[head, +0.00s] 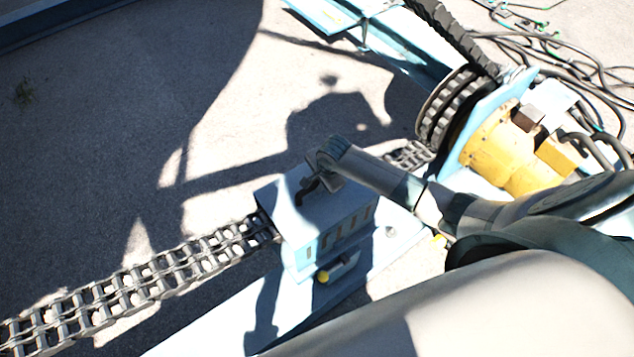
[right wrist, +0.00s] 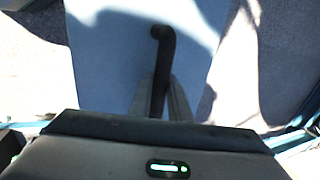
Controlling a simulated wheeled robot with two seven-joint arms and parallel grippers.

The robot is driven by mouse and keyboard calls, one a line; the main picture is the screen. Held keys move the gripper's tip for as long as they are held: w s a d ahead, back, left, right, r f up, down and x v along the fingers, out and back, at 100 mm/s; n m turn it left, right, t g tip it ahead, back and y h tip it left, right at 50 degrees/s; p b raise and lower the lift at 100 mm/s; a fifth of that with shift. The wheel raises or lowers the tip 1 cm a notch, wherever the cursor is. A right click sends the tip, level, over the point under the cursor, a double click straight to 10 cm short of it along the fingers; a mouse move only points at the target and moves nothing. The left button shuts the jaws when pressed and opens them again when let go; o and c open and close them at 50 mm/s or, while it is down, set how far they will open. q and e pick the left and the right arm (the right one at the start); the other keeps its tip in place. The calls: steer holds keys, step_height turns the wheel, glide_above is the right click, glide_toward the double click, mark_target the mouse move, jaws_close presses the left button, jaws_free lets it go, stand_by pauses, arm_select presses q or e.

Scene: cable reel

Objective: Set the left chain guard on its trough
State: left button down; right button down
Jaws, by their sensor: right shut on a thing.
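The chain guard (head: 325,222) is a light blue box with slots in its side. It sits over the chain at the middle of the head view, above the pale blue trough beam (head: 378,262). Whether it is fully seated there I cannot tell. My right gripper (head: 312,182) is at the guard's top, shut on its dark handle (head: 301,196). In the right wrist view the black bent handle (right wrist: 162,50) stands between the fingers, with the guard's blue top (right wrist: 110,60) below. My left gripper is not in view.
The heavy chain (head: 150,282) runs from lower left into the guard and on to a sprocket (head: 455,105) at upper right. A yellow motor (head: 505,150) stands beside it. Loose cables (head: 570,60) lie at the far right.

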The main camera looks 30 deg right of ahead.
steer(key=c, duration=1.7)
jaws_free()
steer(key=shift+o, duration=0.2)
steer(key=shift+r, duration=0.55)
steer(key=b+v, duration=0.1)
steer(key=v, duration=1.1)
steer(key=shift+f, duration=0.1)
